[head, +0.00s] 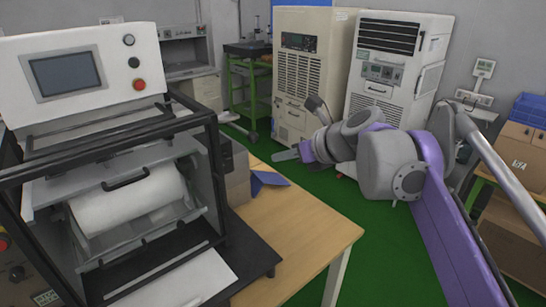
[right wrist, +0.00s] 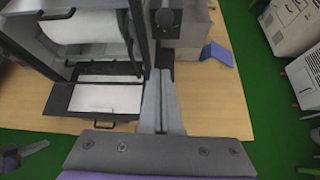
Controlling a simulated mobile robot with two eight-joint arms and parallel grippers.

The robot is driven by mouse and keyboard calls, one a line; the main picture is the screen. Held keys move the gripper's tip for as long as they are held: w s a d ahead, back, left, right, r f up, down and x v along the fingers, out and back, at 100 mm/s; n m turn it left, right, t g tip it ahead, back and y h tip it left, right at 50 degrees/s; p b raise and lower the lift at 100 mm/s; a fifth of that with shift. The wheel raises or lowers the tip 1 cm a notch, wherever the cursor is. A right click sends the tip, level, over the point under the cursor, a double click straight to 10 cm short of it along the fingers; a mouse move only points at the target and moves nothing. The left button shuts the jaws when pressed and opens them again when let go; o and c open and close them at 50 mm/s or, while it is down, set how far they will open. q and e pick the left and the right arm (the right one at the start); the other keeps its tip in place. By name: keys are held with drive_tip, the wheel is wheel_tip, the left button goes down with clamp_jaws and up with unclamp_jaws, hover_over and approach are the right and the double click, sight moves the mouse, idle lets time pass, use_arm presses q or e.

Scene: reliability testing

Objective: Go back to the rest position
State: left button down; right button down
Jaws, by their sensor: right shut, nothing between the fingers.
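My right arm comes in from the right in the head view, grey and purple. Its gripper (head: 287,154) is held out past the far right side of the wooden table, with its grey fingers pointing left. In the right wrist view the two fingers (right wrist: 164,75) lie side by side, shut and empty, over the table and beside the machine.
A black-framed machine (head: 213,134) with a white roll (head: 130,203) stands on the wooden table (head: 310,232). A blue item (head: 268,181) lies near a grey box. White cabinets (head: 398,68) stand behind; cardboard boxes (head: 515,232) are at right. Green floor is open beyond the table.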

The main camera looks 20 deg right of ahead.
drive_tip(key=shift+s+r, duration=0.1)
drive_tip(key=shift+s, duration=0.1)
idle(0.3)
drive_tip(key=s+a+f+n+g+h, duration=0.1)
drive_tip(key=s+f+n, duration=0.7)
drive_tip(key=f+n, duration=0.3)
drive_tip(key=s+a+f+n+g+h, duration=0.1)
drive_tip(key=s+f+n+g+h, duration=0.1)
drive_tip(key=s+f+n, duration=0.5)
drive_tip(key=s+a+f+n+g+h, duration=0.1)
drive_tip(key=s+a+f+n, duration=0.1)
drive_tip(key=s+f+n, duration=0.6)
wheel_tip(320, 180, down, 8)
drive_tip(key=n, duration=0.6)
drive_tip(key=shift+s+n+g, duration=0.35)
drive_tip(key=shift+n+g, duration=0.05)
